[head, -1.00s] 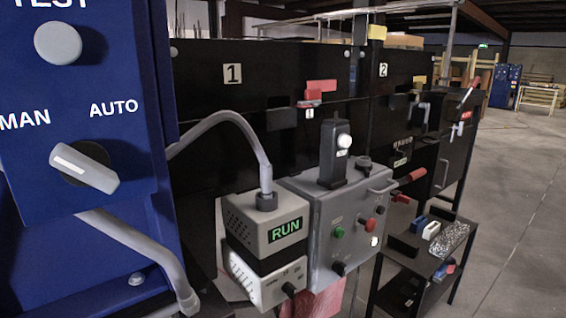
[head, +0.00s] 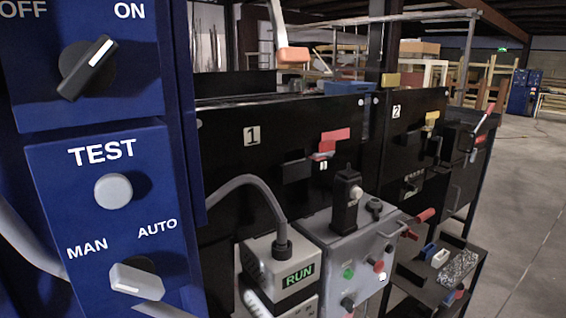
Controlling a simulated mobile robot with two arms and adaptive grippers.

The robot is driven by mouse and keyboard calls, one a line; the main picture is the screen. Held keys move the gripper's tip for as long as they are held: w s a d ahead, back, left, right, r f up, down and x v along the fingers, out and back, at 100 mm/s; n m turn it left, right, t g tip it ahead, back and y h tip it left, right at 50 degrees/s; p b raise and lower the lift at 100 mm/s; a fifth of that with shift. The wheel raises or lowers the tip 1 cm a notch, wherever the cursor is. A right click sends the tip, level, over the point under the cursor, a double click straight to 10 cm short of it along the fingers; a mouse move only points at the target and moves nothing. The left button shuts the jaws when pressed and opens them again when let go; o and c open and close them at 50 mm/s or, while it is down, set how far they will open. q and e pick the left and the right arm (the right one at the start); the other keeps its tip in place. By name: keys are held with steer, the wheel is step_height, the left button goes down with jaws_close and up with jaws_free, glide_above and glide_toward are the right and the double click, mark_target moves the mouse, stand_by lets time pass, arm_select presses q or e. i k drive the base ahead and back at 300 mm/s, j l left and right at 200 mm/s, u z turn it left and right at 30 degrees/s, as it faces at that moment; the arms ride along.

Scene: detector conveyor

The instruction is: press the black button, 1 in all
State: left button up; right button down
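A grey control box (head: 335,250) stands low in the middle of the head view, its sloped front facing right. On its front are a green button (head: 348,272), a red button (head: 379,265), a small white button (head: 382,277) and a black round part (head: 348,302) near the lower edge. I cannot tell whether that black part is a button or a knob. A black upright device (head: 345,205) with a white cap and a smaller black piece (head: 374,206) are on the top. Neither of my grippers is in view.
A blue panel (head: 105,195) with a grey TEST button and rotary switches fills the left. A grey unit (head: 280,270) showing RUN stands beside the control box, a grey cable at its top. Black panels numbered 1 and 2 stand behind. A black shelf (head: 440,292) and open floor (head: 525,240) are at right.

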mark_target(389, 249)
steer(key=i+l+u, duration=0.1)
steer(key=l+u, duration=0.9)
steer(key=l, duration=0.7)
steer(key=l+u, duration=0.1)
steer(key=l, duration=0.65)
steer(key=k+l, duration=0.15)
steer(key=l, duration=0.65)
steer(key=u, duration=0.05)
